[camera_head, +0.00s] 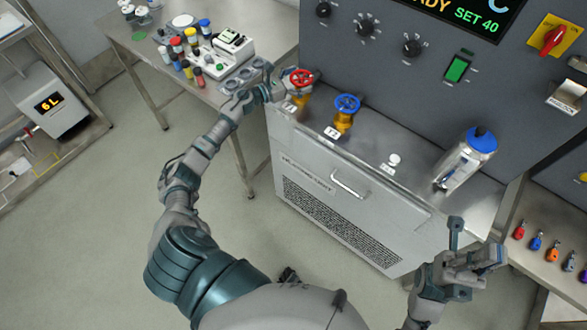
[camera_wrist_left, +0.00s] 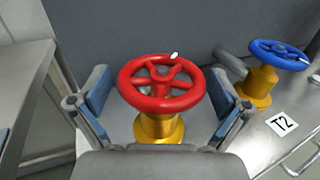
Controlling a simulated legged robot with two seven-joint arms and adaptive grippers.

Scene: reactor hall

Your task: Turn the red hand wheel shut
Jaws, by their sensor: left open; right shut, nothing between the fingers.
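The red hand wheel (camera_head: 302,77) tops a brass valve at the left end of the steel ledge, by the label T1. In the left wrist view the red wheel (camera_wrist_left: 162,81) fills the middle, with a small white mark at its rim's far side. My left gripper (camera_head: 276,83) is open at the wheel. In the left wrist view its fingers (camera_wrist_left: 163,95) stand on either side of the wheel, with no clear grip on the rim. My right gripper (camera_head: 473,247) is shut and empty, in front of the ledge at the lower right.
A blue hand wheel (camera_head: 347,104) on a brass valve, labelled T2, stands close to the right of the red one. A blue-capped container (camera_head: 465,160) stands further right on the ledge. A table (camera_head: 150,55) with bottles and a rack is at the left.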

